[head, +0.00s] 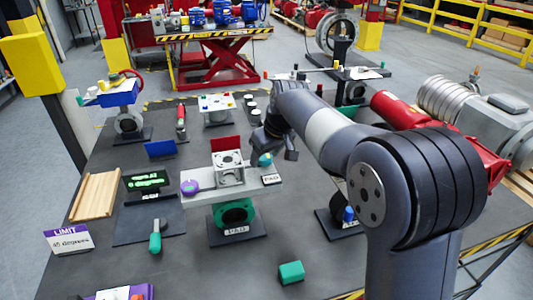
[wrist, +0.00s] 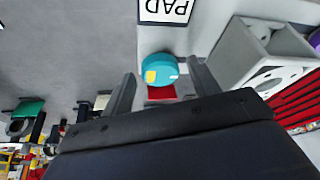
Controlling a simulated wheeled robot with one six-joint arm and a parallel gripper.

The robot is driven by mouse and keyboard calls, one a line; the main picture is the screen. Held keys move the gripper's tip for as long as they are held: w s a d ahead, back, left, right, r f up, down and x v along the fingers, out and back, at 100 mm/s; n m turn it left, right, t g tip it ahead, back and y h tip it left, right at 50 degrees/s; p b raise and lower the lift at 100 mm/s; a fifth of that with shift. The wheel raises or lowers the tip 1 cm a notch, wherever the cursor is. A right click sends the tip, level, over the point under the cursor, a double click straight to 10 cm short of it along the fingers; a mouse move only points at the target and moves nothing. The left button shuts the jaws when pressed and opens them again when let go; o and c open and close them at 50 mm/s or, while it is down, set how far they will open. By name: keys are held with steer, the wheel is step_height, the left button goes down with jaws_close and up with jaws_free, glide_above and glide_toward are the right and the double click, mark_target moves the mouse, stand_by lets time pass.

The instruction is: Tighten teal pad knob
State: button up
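The teal pad knob (wrist: 160,69) is a round teal cap with a yellow mark, beside the "PAD" label (wrist: 165,10) in the wrist view. In the head view the teal knob (head: 265,160) sits at the right end of the light grey mounting plate, near the PAD label (head: 271,179). My gripper (wrist: 160,88) is open, with its two fingers apart and the knob showing between and just beyond the tips. I cannot tell whether a finger touches it. In the head view my gripper (head: 276,152) is close to the knob.
A grey bracket (head: 229,168) and a purple knob (head: 190,187) stand on the same plate, over a green valve body (head: 234,213). A red panel (head: 225,144) stands behind the bracket. A green block (head: 291,272) lies in front, with bare table around it.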

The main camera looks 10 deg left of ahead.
steer(key=c, duration=0.8)
steer(key=shift+a+m, duration=0.1)
steer(key=shift+m, duration=0.2)
steer(key=m, duration=0.2)
steer(key=m+t+h+p, duration=0.1)
steer(key=shift+s+a+r+m, duration=0.1)
steer(key=shift+a+m, duration=0.05)
steer(key=shift+m, duration=0.25)
steer(key=m+h, duration=0.1)
steer(key=m, duration=0.1)
steer(key=m+h, duration=0.1)
steer(key=m, duration=0.1)
steer(key=shift+a+t+p, duration=0.2)
steer(key=shift+t+p, duration=0.1)
steer(key=shift+p, duration=0.1)
steer(key=m+h, duration=0.1)
steer(key=m, duration=0.1)
steer(key=m+p, duration=0.1)
steer(key=m, duration=0.2)
steer(key=shift+a+h, duration=0.15)
steer(key=shift+h, duration=0.25)
steer(key=m+g+h+p, duration=0.1)
steer(key=m, duration=0.3)
steer(key=shift+a, duration=0.15)
steer(key=shift+m+h, duration=0.3)
